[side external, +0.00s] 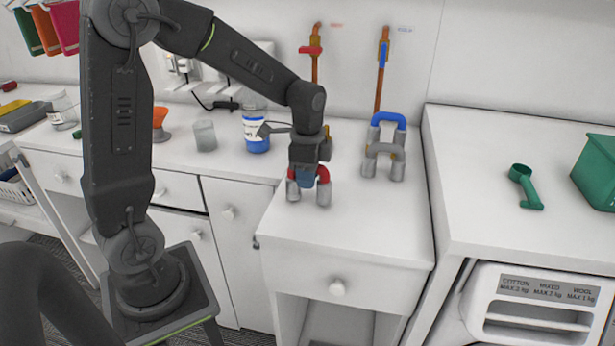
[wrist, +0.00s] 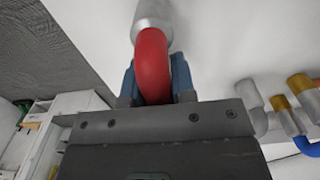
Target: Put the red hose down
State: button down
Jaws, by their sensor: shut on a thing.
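The red hose (side external: 323,174) is a short bent piece with grey metal ends. One end (side external: 324,194) points down at the white counter top, near its front left part; I cannot tell whether it touches. My gripper (side external: 306,178) is above the counter and shut on the red bend. In the wrist view the red hose (wrist: 153,65) sits between the blue fingers (wrist: 158,84), with a grey end beyond it. The gripper hides part of the hose in the side view.
A blue hose (side external: 388,119) and a grey hose (side external: 383,150) stand behind to the right, below two wall taps. A blue-and-white tub (side external: 256,133) and a clear cup (side external: 204,136) stand to the left. A green scoop (side external: 525,186) lies on the right-hand top. The counter front is clear.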

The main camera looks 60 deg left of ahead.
jog(key=shift+f, duration=0.35)
jog(key=shift+f, duration=0.1)
jog(key=c, duration=0.9)
grip_release()
jog(key=shift+f, duration=0.1)
jog(key=shift+c, duration=0.2)
